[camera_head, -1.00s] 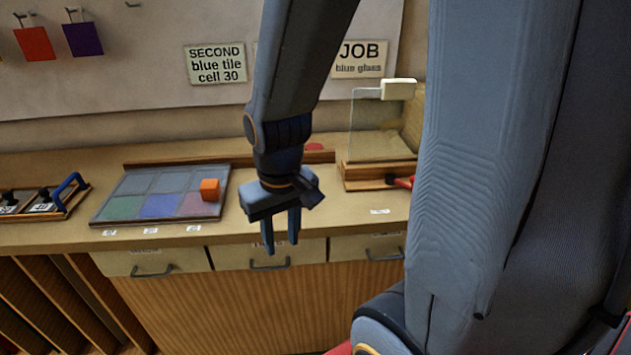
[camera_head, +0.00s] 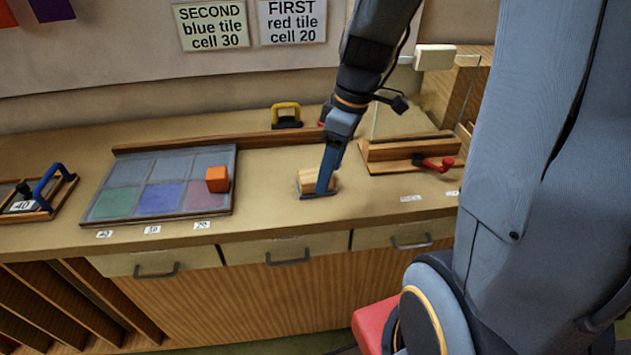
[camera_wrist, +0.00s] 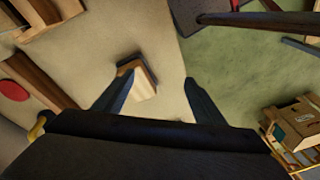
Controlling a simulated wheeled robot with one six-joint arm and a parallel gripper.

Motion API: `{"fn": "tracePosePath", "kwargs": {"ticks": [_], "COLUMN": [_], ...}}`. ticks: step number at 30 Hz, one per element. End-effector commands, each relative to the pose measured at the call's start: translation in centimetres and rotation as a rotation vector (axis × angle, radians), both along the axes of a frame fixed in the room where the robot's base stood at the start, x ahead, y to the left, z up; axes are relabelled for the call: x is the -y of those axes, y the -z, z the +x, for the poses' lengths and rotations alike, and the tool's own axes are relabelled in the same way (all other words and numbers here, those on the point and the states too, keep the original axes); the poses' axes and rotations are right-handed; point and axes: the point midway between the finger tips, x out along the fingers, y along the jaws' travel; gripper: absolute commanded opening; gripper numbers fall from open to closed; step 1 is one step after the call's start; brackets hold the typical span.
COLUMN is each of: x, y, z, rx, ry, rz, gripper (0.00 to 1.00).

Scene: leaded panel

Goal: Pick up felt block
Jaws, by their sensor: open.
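The felt block, a small pale wooden block (camera_head: 308,180) with a dark base, sits on the bench between the glass panel and the wooden fixture. My gripper (camera_head: 325,188) is over it in the head view and hides part of it. In the wrist view the block (camera_wrist: 144,82) shows beside the left finger, on the inner side, with a wide gap to the right finger. My gripper (camera_wrist: 160,80) is open and empty. I cannot tell whether the left finger touches the block.
A panel of coloured tiles (camera_head: 118,172) with an orange cube (camera_head: 217,179) on it lies left. A wooden fixture with a red clamp (camera_head: 436,164) stands right. A yellow-handled tool (camera_head: 286,115) stands behind. Drawers (camera_head: 285,250) are below the bench's front edge.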

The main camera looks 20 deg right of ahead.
Motion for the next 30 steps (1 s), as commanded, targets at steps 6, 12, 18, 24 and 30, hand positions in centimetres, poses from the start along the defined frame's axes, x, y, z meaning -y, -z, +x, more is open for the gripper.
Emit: {"fn": "tracePosePath", "kwargs": {"ticks": [6, 12, 18, 24, 30], "x": [0.7, 1.0, 0.7, 0.1, -0.4], "y": [-0.7, -1.2, -0.5, 1.2, 2.8], "z": [2.7, 4.1, 4.5, 4.6, 5.0], "rx": [0.097, 0.176, 0.198, 0.198, 0.195], "ry": [-0.312, -0.489, -0.537, -0.536, -0.537], "rz": [0.095, 0.143, 0.155, 0.153, 0.155], "gripper": [0.64, 0.64, 0.64, 0.64, 0.64]}}
